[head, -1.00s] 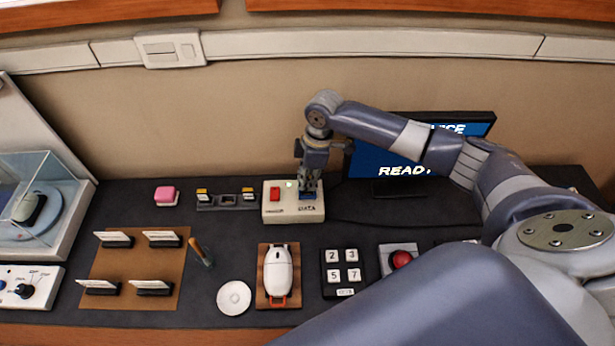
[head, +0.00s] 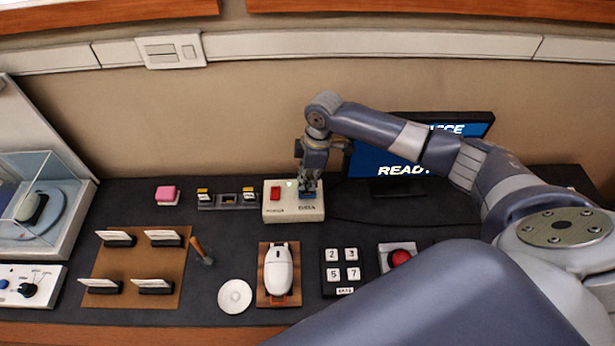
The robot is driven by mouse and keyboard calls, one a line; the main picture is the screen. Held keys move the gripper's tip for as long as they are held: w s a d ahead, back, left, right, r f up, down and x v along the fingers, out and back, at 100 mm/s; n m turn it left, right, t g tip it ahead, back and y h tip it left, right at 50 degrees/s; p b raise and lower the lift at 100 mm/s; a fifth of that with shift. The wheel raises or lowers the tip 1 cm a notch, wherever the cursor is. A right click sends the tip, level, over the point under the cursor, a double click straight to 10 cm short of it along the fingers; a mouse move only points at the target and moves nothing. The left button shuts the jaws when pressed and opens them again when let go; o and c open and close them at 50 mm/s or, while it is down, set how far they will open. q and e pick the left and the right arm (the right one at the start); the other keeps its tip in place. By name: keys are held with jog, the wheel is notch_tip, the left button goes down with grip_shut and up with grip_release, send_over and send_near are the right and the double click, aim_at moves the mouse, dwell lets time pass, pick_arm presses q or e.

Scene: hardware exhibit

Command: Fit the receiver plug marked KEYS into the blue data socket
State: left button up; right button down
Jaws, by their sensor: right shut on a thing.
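The white box marked DATA (head: 292,214) stands at the back of the dark counter. Its blue data socket (head: 309,194) is on the top right, beside a red switch (head: 275,193). My right gripper (head: 308,187) points down right over the blue socket, with its fingertips at or just above it. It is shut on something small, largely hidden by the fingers. No KEYS marking is readable, and I cannot tell how deep the held piece sits. A dark holder (head: 228,201) to the left carries two yellow-topped pieces with an empty middle place. My left gripper is not in view.
A monitor (head: 385,160) reading READY stands behind my right arm. In front are a white mouse-like device (head: 279,268), a number keypad (head: 343,290), a red button (head: 400,257), a white disc (head: 235,296) and a brown board with card holders (head: 178,269).

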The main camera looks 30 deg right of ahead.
jog(key=shift+p, duration=0.45)
dwell(0.3)
jog(key=shift+f+b, duration=0.5)
jog(key=shift+f, duration=0.5)
dwell(0.8)
jog(key=c, duration=1.1)
grip_release()
jog(key=shift+o, duration=0.2)
jog(key=shift+r, duration=0.1)
jog(key=shift+r+p, duration=3.5)
jog(key=shift+p, duration=0.25)
jog(key=shift+f, duration=0.1)
